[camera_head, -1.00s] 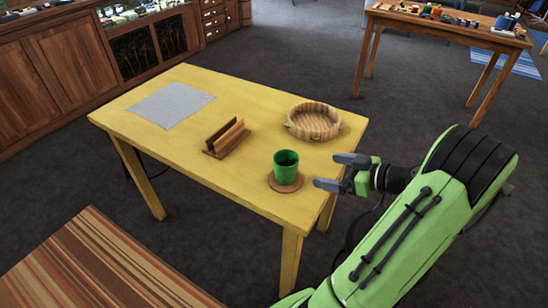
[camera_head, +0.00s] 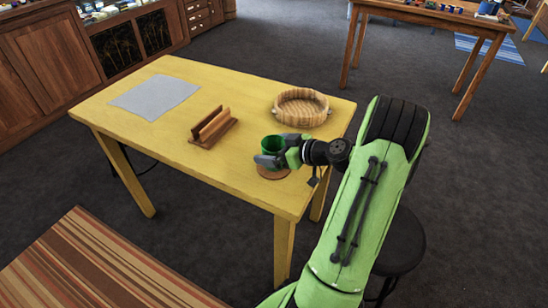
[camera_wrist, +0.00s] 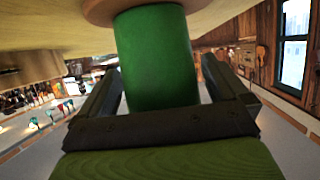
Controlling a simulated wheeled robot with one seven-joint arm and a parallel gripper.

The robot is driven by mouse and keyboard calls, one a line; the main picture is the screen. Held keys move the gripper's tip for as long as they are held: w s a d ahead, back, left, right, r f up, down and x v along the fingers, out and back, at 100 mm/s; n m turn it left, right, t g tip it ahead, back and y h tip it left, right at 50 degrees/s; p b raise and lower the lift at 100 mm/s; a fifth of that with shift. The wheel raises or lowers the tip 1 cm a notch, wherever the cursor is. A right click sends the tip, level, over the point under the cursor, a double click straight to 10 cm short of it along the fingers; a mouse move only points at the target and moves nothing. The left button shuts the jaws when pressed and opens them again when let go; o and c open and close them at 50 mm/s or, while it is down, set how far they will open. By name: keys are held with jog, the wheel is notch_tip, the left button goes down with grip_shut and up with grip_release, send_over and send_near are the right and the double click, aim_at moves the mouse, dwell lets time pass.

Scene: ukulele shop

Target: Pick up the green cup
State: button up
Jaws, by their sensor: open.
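The green cup (camera_head: 268,144) stands upright on a round brown coaster (camera_head: 273,174) near the right front of the yellow table. My gripper (camera_head: 276,151) is at the cup and hides much of its right and lower side in the head view. In the wrist view the cup (camera_wrist: 158,60) fills the space between the two fingers of my gripper (camera_wrist: 158,88), one finger on each side. The jaws are open, and gaps show beside the cup. The coaster (camera_wrist: 100,12) also shows at the top of the wrist view.
On the yellow table (camera_head: 150,165), a wooden rack (camera_head: 212,128) stands left of the cup, and a round woven basket (camera_head: 301,108) sits behind it. A grey cloth (camera_head: 155,97) lies at the far left. A dark stool (camera_head: 398,245) stands on the floor beside my arm.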

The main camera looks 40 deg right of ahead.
jog(key=c, duration=0.9)
jog(key=shift+r, duration=0.15)
jog(key=shift+c, duration=0.2)
